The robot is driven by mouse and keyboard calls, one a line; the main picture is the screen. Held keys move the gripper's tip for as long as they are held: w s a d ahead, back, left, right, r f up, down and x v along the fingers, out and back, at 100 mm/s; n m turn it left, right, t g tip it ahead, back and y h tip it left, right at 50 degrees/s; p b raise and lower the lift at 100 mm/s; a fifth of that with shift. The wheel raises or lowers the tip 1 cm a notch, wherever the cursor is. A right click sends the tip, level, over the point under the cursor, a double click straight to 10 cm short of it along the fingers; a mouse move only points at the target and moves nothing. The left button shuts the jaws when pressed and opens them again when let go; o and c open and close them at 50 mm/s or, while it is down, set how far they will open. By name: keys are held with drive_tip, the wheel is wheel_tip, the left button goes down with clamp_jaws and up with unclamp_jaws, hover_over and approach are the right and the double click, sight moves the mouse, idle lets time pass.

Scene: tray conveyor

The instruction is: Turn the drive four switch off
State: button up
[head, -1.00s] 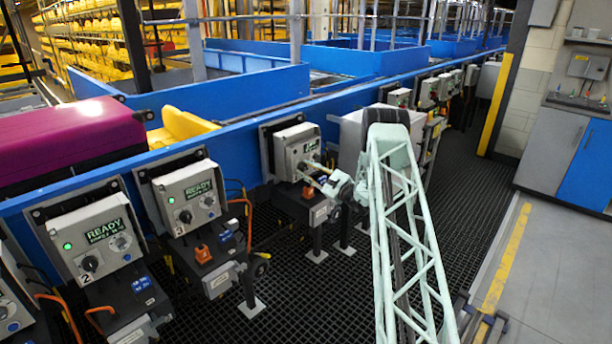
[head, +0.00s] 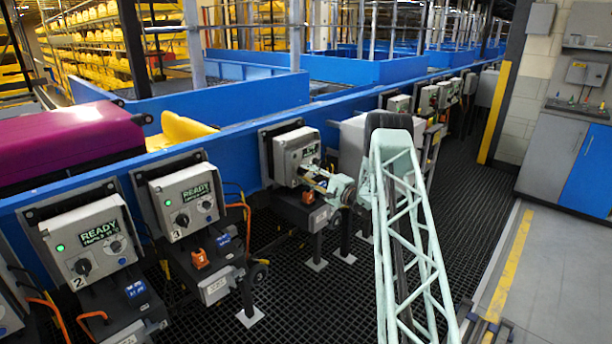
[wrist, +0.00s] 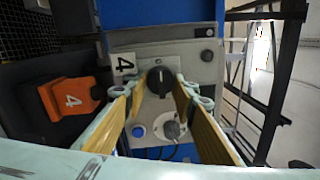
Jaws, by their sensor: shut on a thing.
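The drive four control box (head: 292,150) is a grey box on the blue conveyor side, with a green-lit display partly hidden by my gripper. In the wrist view its panel (wrist: 204,70) carries a "4" label (wrist: 125,64). The drive four switch (wrist: 160,80) is a round black knob with a pale mark. My gripper (wrist: 160,86) has its two yellowish fingers on either side of this knob and is shut on it. In the head view my gripper (head: 312,178) is at the box front, hiding the knob.
A blue button (wrist: 138,131) and a grey key-like switch (wrist: 172,130) sit close to the knob. An orange part marked 4 (wrist: 72,100) is beside the box. Box three (head: 188,200) and box two (head: 92,240) stand to the left, with READY displays.

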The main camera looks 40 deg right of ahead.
idle(0.4)
drive_tip(key=o, duration=0.9)
drive_tip(key=shift+s, duration=0.1)
drive_tip(key=shift+s+d, duration=0.15)
drive_tip(key=shift+s, duration=0.35)
drive_tip(key=s, duration=0.3)
drive_tip(key=s+d, duration=0.1)
drive_tip(key=s, duration=0.3)
drive_tip(key=s+f, duration=0.1)
drive_tip(key=s, duration=0.2)
drive_tip(key=shift+s+d, duration=0.15)
drive_tip(key=shift+s, duration=0.15)
drive_tip(key=shift+r, duration=0.1)
